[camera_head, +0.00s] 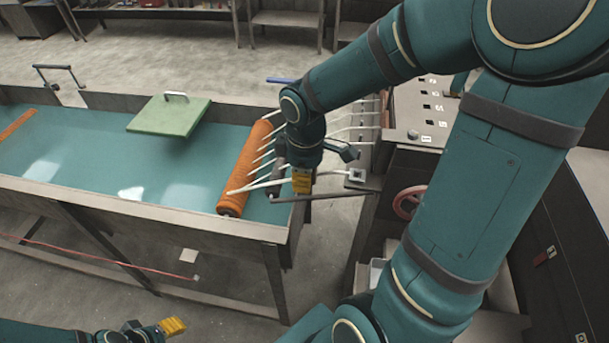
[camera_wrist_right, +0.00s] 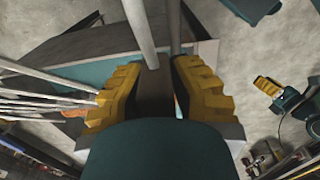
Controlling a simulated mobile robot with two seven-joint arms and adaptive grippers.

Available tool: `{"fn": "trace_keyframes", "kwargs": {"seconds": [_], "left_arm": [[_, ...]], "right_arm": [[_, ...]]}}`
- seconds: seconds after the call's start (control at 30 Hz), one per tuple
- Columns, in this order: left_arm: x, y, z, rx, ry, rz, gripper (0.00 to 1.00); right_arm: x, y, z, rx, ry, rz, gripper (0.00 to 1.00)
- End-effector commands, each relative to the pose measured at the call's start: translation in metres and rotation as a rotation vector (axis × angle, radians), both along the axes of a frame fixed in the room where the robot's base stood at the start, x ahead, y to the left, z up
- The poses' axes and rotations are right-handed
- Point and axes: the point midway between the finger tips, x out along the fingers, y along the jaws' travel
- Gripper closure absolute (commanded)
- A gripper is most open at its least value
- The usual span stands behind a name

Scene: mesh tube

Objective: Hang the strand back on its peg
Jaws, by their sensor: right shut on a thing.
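Several white strands (camera_head: 345,130) run from the orange mesh tube (camera_head: 243,167) across to the machine at the right. They also show at the left in the right wrist view (camera_wrist_right: 45,82). My right gripper (camera_head: 302,182) is at the near end of the tube's right side, shut on a pale strand (camera_head: 255,186). In the right wrist view the strand (camera_wrist_right: 139,25) enters between the yellow fingers (camera_wrist_right: 158,88). My left gripper (camera_head: 160,329) is low at the left, away from the strands; its jaw gap cannot be made out. I cannot pick out the strand's peg; my right arm covers part of the machine.
The tube lies at the right end of a water-filled tank (camera_head: 70,205). A green lid-like board (camera_head: 168,115) with a handle is at the tank's back. A dark bar (camera_head: 330,195) crosses near my right gripper. A red handwheel (camera_head: 408,202) is on the machine.

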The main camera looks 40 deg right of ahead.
Motion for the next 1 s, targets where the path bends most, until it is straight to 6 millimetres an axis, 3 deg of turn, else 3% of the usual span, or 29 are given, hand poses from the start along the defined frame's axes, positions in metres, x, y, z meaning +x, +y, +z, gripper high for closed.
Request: {"fn": "trace_keyframes", "kwargs": {"seconds": [0.5, 0.53, 0.6, 1.0], "left_arm": [[0.0, 0.0, -0.0048, 0.0, 0.0, 0.0, 0.54], [0.0, 0.0, -0.0045, 0.0, 0.0, 0.0, 0.54], [0.0, 0.0, -0.0043, 0.0, 0.0, 0.0, 0.54], [0.0, -0.0001, -0.0039, 0.0, 0.0, 0.0, 0.54]], "right_arm": [[-0.0001, 0.0001, -0.0063, 0.0, 0.0, 0.0, 1.0], [-0.0001, 0.0001, -0.0058, 0.0, 0.0, 0.0, 0.68], [-0.0001, 0.0, -0.0057, 0.0, 0.0, 0.0, 0.52], [0.0, 0.0, -0.0051, 0.0, 0.0, 0.0, 0.52]]}}
